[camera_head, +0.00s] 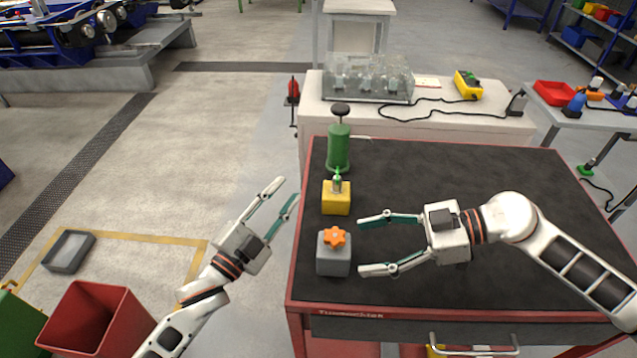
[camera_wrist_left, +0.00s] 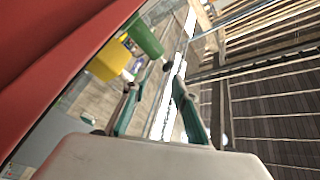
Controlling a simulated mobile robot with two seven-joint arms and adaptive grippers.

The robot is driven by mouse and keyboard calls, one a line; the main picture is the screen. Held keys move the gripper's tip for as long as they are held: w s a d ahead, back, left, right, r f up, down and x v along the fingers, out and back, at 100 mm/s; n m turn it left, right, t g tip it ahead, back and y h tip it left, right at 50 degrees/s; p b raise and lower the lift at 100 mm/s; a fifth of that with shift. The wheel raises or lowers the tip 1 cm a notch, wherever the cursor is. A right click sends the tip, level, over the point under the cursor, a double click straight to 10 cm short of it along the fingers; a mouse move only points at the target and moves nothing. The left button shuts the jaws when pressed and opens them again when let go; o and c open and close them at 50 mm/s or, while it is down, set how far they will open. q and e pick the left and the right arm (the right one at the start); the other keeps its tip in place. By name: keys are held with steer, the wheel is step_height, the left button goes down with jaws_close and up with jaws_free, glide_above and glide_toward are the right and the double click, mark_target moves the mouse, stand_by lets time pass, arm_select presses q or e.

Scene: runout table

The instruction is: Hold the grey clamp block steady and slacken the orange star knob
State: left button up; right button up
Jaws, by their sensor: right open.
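The grey clamp block (camera_head: 333,262) stands near the left edge of the red bench's dark top (camera_head: 450,180). The orange star knob (camera_head: 334,237) sits on top of it. My right gripper (camera_head: 362,247) is open and empty just right of the block, its fingers pointing left towards it, apart from it in the picture. My left gripper (camera_head: 287,192) is open and empty, left of the bench edge and up-left of the block. Its fingers also show in the left wrist view (camera_wrist_left: 153,78) with nothing between them. I cannot make out the knob in that view.
Behind the clamp block stand a yellow block (camera_head: 336,202) with a green fitting and a green cylinder (camera_head: 338,148) with a black knob. A pale table (camera_head: 440,120) holds a clear bin. A red bin (camera_head: 92,318) is at lower left.

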mark_target(334, 251)
arm_select(q)
steer(key=d+r+m+g+h, duration=0.2)
steer(key=d+r+m+h, duration=0.3)
steer(key=r+m, duration=0.25)
steer(key=d+r+m+g+h, duration=0.2)
steer(key=d+r+m+h, duration=0.3)
steer(key=r, duration=0.3)
steer(key=s+d+r+m+g+y, duration=0.1)
steer(key=s+d+r+m+g, duration=0.1)
steer(key=s+d+m+g, duration=0.7)
steer(key=s+d+r+m+g, duration=0.3)
steer(key=s+m+g, duration=0.2)
steer(key=m+g, duration=0.85)
steer(key=a+f+m+t+y, duration=0.4)
steer(key=a+f+m+y, duration=0.2)
steer(key=f+m+y, duration=0.35)
arm_select(e)
steer(key=shift+a+f, duration=0.1)
steer(key=shift+a, duration=0.05)
arm_select(q)
steer(key=w+a+r+m+t+y, duration=0.1)
steer(key=w+a+t+y, duration=0.1)
steer(key=w+a+y, duration=0.3)
steer(key=shift+w+a+y, duration=0.35)
steer(key=shift+w+a, duration=0.2)
steer(key=shift+a, duration=0.75)
arm_select(e)
steer(key=shift+x, duration=3.75)
arm_select(q)
steer(key=shift+t, duration=0.25)
